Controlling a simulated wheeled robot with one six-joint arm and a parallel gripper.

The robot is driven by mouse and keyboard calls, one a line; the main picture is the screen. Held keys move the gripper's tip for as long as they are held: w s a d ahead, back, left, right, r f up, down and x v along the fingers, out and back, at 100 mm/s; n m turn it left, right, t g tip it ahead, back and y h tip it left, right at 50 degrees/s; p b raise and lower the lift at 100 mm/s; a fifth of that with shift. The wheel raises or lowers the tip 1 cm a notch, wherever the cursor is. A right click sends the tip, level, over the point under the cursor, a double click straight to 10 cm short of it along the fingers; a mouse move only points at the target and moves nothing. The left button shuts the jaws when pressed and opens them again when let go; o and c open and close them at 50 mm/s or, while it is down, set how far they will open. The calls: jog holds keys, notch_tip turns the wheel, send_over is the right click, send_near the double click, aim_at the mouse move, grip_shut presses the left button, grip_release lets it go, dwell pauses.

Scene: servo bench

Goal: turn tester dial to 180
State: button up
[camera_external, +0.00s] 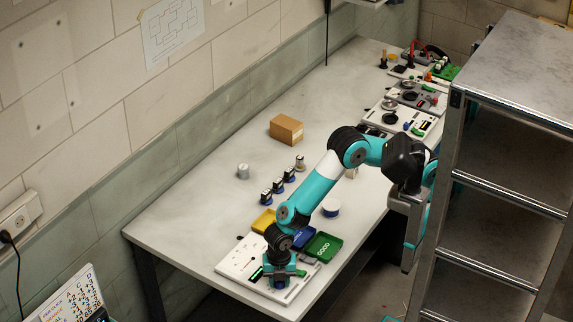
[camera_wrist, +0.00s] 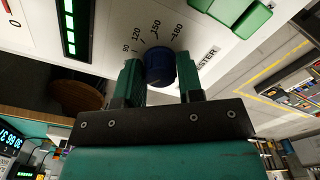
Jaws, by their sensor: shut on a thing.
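The tester is a white panel (camera_wrist: 110,15) with a blue dial (camera_wrist: 160,62) and the scale marks 90, 120, 150 and 180 printed along its far side. My gripper (camera_wrist: 160,78) has its two teal fingers on either side of the dial, shut on it. I cannot make out a pointer on the dial, so its setting is unclear. In the external view the tester panel (camera_external: 236,262) lies at the near end of the bench, with my gripper (camera_external: 279,284) down at its right part.
A lit green bar display (camera_wrist: 69,28) and a green block (camera_wrist: 240,12) flank the dial. Small servos (camera_external: 278,185), a cardboard box (camera_external: 286,129) and a metal cylinder (camera_external: 243,171) stand farther back.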

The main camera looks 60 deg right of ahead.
jog(key=m, duration=0.4)
jog(key=shift+m, duration=0.3)
jog(key=m, duration=0.3)
jog(key=shift+m+b, duration=0.3)
jog(key=m, duration=0.3)
jog(key=shift+m, duration=0.3)
jog(key=m, duration=0.3)
jog(key=shift+m, duration=0.3)
jog(key=m, duration=0.6)
jog(key=shift+r, duration=0.1)
jog(key=m, duration=0.7)
jog(key=shift+b, duration=0.3)
jog(key=shift+w, duration=0.1)
jog(key=o, duration=0.9)
